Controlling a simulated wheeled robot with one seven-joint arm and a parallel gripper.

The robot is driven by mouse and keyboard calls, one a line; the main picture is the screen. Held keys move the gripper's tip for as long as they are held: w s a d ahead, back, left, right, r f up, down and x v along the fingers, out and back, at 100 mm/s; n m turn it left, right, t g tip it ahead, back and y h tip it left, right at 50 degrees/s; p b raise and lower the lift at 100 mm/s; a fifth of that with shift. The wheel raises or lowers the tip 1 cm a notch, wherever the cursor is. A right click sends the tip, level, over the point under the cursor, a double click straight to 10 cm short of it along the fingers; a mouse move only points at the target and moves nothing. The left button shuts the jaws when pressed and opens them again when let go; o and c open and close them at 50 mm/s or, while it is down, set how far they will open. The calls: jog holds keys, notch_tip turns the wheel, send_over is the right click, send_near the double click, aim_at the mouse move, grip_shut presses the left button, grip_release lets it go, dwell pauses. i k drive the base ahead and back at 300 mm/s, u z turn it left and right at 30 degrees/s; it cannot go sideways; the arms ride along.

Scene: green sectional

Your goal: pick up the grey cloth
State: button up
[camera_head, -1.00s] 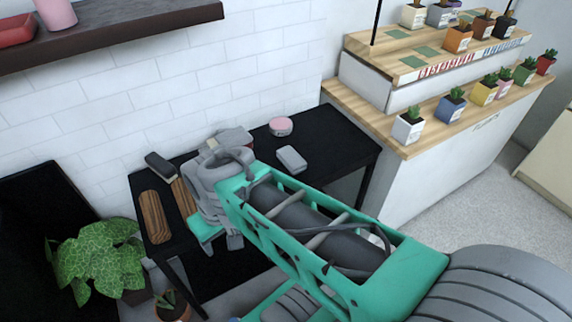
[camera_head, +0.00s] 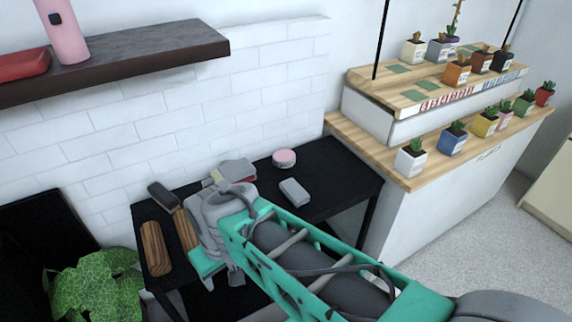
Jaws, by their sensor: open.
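A flat, irregular grey piece that looks like the grey cloth (camera_head: 238,169) lies at the back of the black table, against the tiled wall. A reddish item shows at its lower right edge. My wrist partly covers its near side. My gripper (camera_head: 236,276) is at the end of my green and grey arm, over the table's left half, nearer to me than the cloth and apart from it. The gripper is open; its fingers are mostly hidden behind my wrist, and nothing shows between them.
The black table (camera_head: 335,165) also holds a small grey block (camera_head: 294,191), a pink round tin (camera_head: 284,158), a dark block (camera_head: 163,195) and a wooden piece (camera_head: 155,248). A dark shelf (camera_head: 140,55) overhangs at upper left. A plant counter (camera_head: 400,170) stands right.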

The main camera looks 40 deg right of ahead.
aim_at(297, 195)
jog(key=u, duration=0.05)
jog(key=k, duration=0.55)
jog(key=u, duration=0.6)
jog(key=k, duration=0.65)
jog(key=z, duration=1.05)
jog(key=i, duration=1)
jog(key=u, duration=0.05)
